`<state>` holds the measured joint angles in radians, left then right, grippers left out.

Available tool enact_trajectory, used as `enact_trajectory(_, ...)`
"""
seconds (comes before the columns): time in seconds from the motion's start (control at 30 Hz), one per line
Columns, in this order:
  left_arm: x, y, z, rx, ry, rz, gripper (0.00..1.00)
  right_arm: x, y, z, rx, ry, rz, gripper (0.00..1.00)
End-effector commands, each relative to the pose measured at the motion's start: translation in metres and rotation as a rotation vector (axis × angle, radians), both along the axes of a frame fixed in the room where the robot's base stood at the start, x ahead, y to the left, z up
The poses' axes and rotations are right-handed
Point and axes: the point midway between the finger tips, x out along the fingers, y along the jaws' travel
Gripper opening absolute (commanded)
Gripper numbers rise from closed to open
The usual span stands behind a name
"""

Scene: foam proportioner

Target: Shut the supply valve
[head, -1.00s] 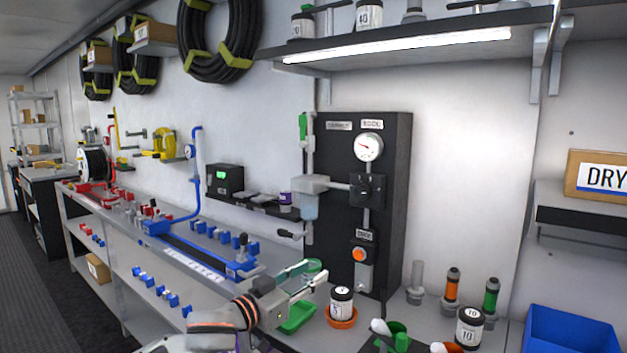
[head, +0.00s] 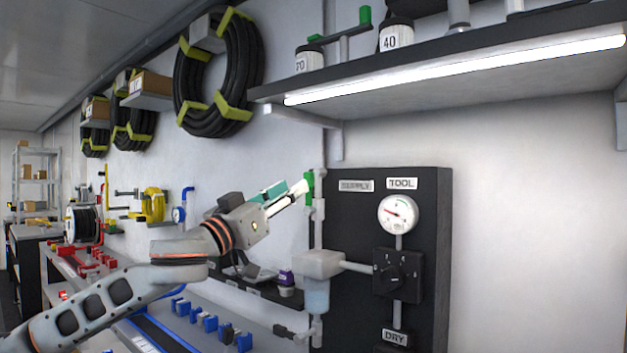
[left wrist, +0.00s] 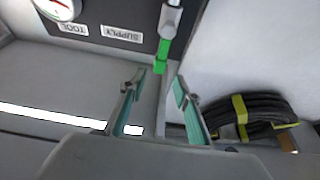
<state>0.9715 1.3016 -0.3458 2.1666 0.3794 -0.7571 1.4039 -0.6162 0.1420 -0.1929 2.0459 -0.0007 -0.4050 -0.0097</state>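The supply valve's green handle (head: 309,186) sits on the vertical grey pipe at the left edge of the black panel (head: 430,240), left of the label SUPPLY (head: 356,186). The handle runs along the pipe. My left gripper (head: 298,190) is raised just left of the handle, its fingers pointing at it. In the left wrist view, the gripper (left wrist: 157,82) is open and empty, with the green handle (left wrist: 160,56) just beyond the fingertips, roughly centred between them. I cannot tell whether a finger touches it. My right gripper is not in view.
A gauge (head: 398,214) and a black knob block (head: 397,275) are on the panel. A clear-bowled filter (head: 317,278) hangs below the valve. A lit shelf (head: 470,75) juts out above. A hose coil (head: 215,75) hangs at left. The wall right of the panel is clear.

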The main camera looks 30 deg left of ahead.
Motion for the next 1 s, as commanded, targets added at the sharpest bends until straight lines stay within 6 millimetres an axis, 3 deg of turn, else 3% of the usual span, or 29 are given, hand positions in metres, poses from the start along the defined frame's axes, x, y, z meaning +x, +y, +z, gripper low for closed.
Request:
enact_trajectory(0.33,0.034,-0.002,0.020,-0.006,-0.006,-0.001,0.32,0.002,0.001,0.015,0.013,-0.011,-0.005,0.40)
enact_trajectory(0.6,0.064,-0.005,0.029,-0.001,-0.002,0.000,0.32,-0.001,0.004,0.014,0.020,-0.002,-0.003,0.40)
enact_trajectory(1.0,0.071,-0.006,0.029,0.000,0.001,0.000,0.32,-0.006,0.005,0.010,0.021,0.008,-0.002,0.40)
